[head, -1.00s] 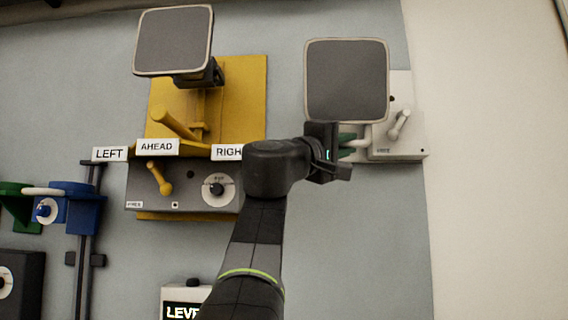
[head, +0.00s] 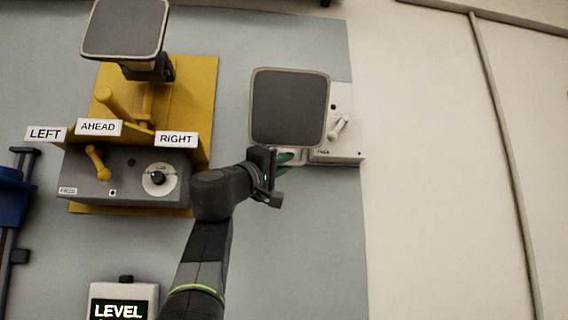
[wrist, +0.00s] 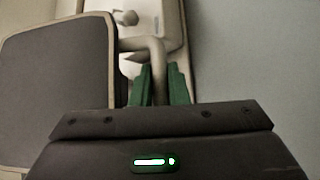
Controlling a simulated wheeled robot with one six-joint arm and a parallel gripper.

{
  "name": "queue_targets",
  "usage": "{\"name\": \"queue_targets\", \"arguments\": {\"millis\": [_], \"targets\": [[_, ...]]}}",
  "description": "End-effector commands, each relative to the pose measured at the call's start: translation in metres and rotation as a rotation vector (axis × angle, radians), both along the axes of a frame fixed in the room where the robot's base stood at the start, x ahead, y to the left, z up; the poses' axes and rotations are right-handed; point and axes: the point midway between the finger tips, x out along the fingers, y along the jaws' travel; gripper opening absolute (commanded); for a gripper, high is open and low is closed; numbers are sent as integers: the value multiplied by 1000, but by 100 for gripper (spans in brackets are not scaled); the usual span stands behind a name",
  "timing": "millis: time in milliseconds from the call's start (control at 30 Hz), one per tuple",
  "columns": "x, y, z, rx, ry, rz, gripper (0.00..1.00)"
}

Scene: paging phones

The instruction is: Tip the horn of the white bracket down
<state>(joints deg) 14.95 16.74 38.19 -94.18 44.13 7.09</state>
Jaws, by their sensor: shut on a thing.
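The white bracket (head: 346,147) is on the wall panel at right, partly hidden behind its horn. The horn (head: 290,108) has a dark square face with a pale rim. In the wrist view the horn (wrist: 55,95) fills the left side and the bracket (wrist: 150,18) shows at the top. My gripper (head: 288,160) is just below the horn. In the wrist view its green fingers (wrist: 160,86) are shut around a pale bent bar (wrist: 157,55) beside the horn. The fingertips' contact is partly hidden.
A yellow bracket (head: 200,100) with a similar horn (head: 125,28) stands left, above a grey box (head: 125,180) with a knob and lever. LEFT, AHEAD and RIGHT labels (head: 176,139) stick out there. A LEVEL box (head: 122,300) is below. The wall right of the white bracket is clear.

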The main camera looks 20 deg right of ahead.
Motion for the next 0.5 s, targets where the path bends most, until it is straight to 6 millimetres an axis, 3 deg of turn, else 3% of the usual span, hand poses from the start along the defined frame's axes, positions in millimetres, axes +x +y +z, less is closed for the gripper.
{"name": "queue_targets", "arguments": {"millis": [333,367,400,467,500], "targets": [[3,0,0,-1,2,3,0],[3,0,0,-1,3,4,16],[3,0,0,-1,2,3,24],[3,0,0,-1,2,3,36],[2,0,0,-1,2,3,36]]}}
